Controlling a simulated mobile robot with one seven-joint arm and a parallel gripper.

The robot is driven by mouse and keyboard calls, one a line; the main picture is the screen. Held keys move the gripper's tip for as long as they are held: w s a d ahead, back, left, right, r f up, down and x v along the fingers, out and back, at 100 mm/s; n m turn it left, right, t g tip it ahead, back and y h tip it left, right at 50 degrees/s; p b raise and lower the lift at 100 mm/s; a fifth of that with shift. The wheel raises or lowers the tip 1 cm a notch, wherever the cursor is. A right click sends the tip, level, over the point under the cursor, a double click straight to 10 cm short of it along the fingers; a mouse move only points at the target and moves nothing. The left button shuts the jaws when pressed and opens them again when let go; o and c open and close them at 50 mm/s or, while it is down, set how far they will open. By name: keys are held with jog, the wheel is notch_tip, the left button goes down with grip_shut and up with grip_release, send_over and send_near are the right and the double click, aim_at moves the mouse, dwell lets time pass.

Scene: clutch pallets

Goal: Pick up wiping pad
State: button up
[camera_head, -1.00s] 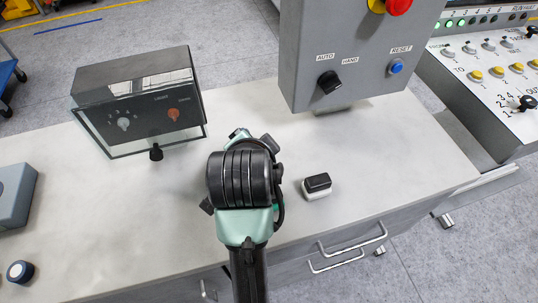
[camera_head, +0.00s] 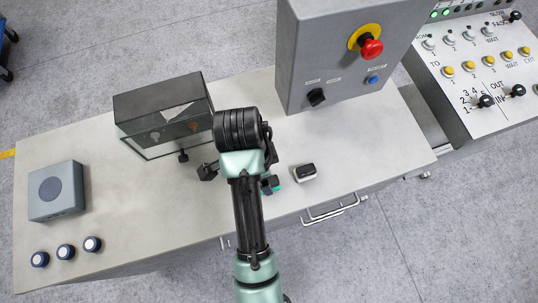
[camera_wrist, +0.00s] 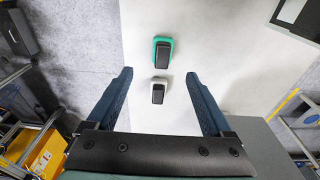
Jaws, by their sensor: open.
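Two small black-topped blocks lie on the pale bench. One has a white base (camera_head: 305,174) and also shows in the wrist view (camera_wrist: 158,91). The other has a green base (camera_wrist: 162,54); in the head view only a sliver of green (camera_head: 276,188) shows beside my arm. Which one is the wiping pad I cannot tell for sure. My gripper (camera_wrist: 158,75) is open and empty above the bench. In the wrist view the white-based block shows between the fingers and the green-based one beyond their tips. In the head view my arm largely hides the fingers.
On the bench (camera_head: 150,220) stand a dark clear-fronted box (camera_head: 165,115), a grey control cabinet (camera_head: 345,60) with a red knob, a grey-blue box (camera_head: 57,190) and several dark round knobs (camera_head: 66,251). A button console (camera_head: 480,75) stands at right.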

jog(key=f, duration=0.5)
jog(key=shift+d+f+p, duration=0.3)
jog(key=shift+d+f, duration=0.05)
jog(key=shift+f, duration=0.05)
jog(key=shift+w+d+f+p, duration=0.15)
jog(key=shift+f+p, duration=0.05)
jog(key=shift+f, duration=0.75)
jog(key=shift+w+d+f+p, duration=0.15)
jog(key=shift+f+p, duration=0.1)
jog(key=shift+f, duration=0.7)
jog(key=shift+w+d+f+p, duration=0.1)
jog(key=shift+w+f+p, duration=0.1)
jog(key=shift+f, duration=0.75)
grip_shut()
notch_tip(320, 180, up, 10)
jog(key=shift+r+b, duration=0.1)
jog(key=shift+b, duration=0.5)
